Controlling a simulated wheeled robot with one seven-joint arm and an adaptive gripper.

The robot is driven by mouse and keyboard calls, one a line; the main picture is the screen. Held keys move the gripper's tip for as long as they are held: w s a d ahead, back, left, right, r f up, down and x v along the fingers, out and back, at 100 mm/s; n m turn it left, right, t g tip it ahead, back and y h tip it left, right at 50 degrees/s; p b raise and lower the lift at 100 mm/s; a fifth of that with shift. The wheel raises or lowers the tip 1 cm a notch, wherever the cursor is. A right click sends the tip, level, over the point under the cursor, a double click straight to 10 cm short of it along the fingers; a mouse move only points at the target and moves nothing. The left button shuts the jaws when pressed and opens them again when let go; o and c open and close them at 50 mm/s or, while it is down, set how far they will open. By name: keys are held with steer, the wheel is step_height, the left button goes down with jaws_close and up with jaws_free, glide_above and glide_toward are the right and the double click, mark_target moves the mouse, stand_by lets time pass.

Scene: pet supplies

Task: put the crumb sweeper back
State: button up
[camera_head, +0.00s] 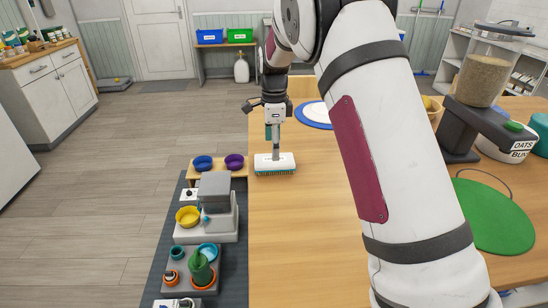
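The crumb sweeper (275,163) has a wide white head with teal bristles along its lower front edge and a grey handle rising from it. It is upright at the left edge of the wooden table (300,235). My gripper (274,122) is at the top of the handle, pointing down, and appears shut on it. The fingertips are small and partly hidden. I cannot tell whether the bristles touch the tabletop or hang just above it. A teal piece shows beside the upper handle.
Left of the table, a lower dark mat (233,268) bears bowls, a grey-and-white machine (217,205) and a green cylinder (199,268). A blue-rimmed plate (315,113) lies behind the sweeper. A grain dispenser (485,80) and green mat (492,222) are at right. The near-left tabletop is clear.

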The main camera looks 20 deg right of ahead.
step_height(320, 180, up, 6)
steer(key=shift+r, duration=0.2)
steer(key=s+r+n+t, duration=0.1)
steer(key=s+r+n, duration=0.4)
steer(key=s, duration=0.4)
steer(key=s+r+n+t, duration=0.1)
steer(key=s+r+n, duration=0.4)
steer(key=s, duration=0.5)
steer(key=s+f+n+t, duration=0.1)
steer(key=s+f+n, duration=0.2)
steer(key=s+n, duration=0.7)
steer(key=s, duration=1.2)
steer(key=shift+d+f+t, duration=0.15)
steer(key=shift+t, duration=0.15)
